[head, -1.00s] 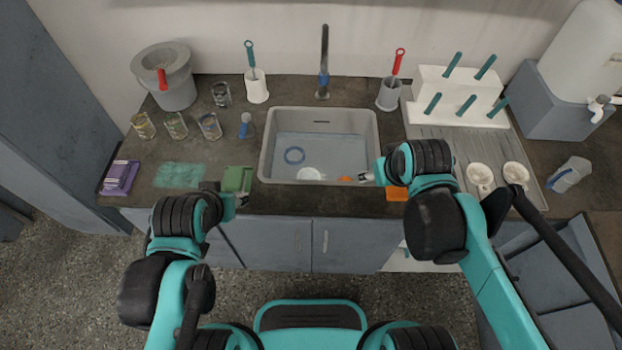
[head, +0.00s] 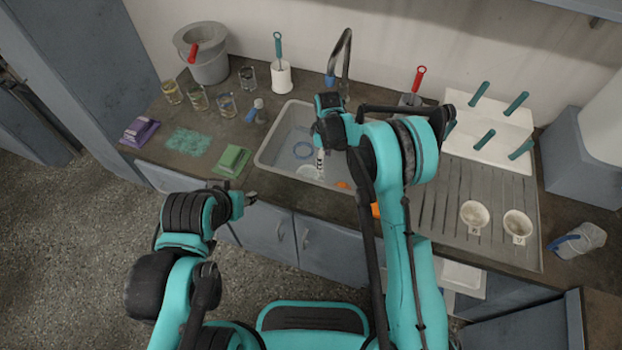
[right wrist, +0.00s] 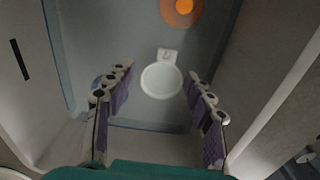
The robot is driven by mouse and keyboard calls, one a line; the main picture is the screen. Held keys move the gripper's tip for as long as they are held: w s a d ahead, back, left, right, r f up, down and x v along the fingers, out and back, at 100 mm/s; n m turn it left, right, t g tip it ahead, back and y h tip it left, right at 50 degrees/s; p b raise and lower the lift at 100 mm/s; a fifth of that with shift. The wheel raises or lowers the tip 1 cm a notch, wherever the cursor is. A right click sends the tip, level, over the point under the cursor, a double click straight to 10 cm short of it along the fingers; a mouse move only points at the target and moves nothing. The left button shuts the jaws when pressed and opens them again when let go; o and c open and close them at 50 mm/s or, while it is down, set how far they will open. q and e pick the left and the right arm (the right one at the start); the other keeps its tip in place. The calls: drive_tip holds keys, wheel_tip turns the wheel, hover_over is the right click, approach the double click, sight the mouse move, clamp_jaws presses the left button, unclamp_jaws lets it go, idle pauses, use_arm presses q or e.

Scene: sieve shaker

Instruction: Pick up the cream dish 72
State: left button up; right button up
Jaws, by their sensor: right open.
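A round cream dish (right wrist: 161,80) with a small tab lies in the sink; the marking on its tab is too small to read. In the head view the dish (head: 308,171) is partly hidden by my right gripper (head: 319,168). My right gripper (right wrist: 159,108) is open above the sink, pointing down. In the right wrist view the dish shows between and beyond its two fingers, apart from both. My left gripper (head: 250,198) is off the front edge of the counter, away from the dish; its jaws are too small to judge.
The sink (head: 270,146) also holds a blue ring (head: 303,150) and an orange item (right wrist: 182,10). Two labelled cream dishes (head: 474,215) (head: 517,226) stand on the drainboard (head: 440,205) at right. The tap (head: 346,50) rises behind my right arm.

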hover_over(321, 178)
drive_tip(key=shift+n, duration=0.4)
drive_tip(key=f, duration=0.2)
drive_tip(key=w+f+b, duration=0.1)
drive_tip(key=f, duration=0.1)
drive_tip(key=shift+f, duration=0.2)
drive_tip(key=f+b, duration=0.1)
drive_tip(key=f, duration=0.2)
drive_tip(key=f+b, duration=0.1)
drive_tip(key=f, duration=0.1)
drive_tip(key=shift+s+f+b, duration=0.3)
drive_tip(key=shift+s, duration=0.1)
drive_tip(key=shift+r, duration=0.1)
clamp_jaws()
